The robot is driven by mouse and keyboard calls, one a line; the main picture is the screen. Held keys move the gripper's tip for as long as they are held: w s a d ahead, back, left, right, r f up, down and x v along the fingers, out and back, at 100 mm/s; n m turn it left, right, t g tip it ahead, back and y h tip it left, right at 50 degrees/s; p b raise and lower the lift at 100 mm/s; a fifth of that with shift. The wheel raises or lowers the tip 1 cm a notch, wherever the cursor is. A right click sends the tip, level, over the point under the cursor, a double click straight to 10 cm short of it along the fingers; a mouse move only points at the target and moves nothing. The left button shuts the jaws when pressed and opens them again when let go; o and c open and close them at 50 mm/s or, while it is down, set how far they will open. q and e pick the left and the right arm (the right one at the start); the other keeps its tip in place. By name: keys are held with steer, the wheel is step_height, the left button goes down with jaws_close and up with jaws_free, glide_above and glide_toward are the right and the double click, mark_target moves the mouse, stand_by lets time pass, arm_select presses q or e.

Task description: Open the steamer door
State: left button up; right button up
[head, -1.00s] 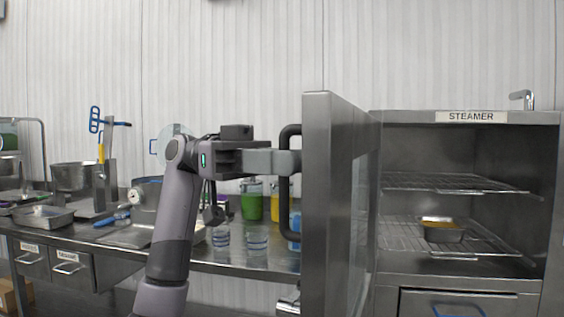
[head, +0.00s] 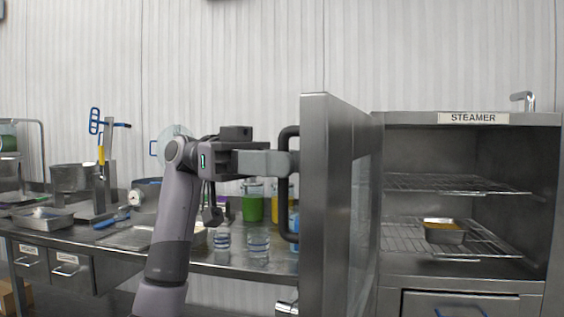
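The steamer (head: 470,286) is a steel cabinet on the right with a "STEAMER" label on top. Its door (head: 315,200) stands swung wide open, seen nearly edge-on, with a dark bar handle (head: 283,200) on its left side. Inside the steamer are two wire racks. A small metal pan (head: 444,232) with yellow-orange contents sits on the lower rack (head: 400,240). My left gripper (head: 285,163) reaches from the left to the upper part of the handle, and its fingers appear closed around the bar. My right gripper is not in view.
A steel counter (head: 225,268) on the left holds pans, a pot, utensils and clear cups. Green (head: 253,203) and yellow containers stand behind my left arm. A drawer (head: 460,305) lies below the steamer opening. The space before the racks is clear.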

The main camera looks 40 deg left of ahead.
arm_select(q)
steer(key=a, duration=0.7)
steer(key=shift+s+b, duration=0.3)
steer(key=shift+a, duration=0.1)
stand_by(0.3)
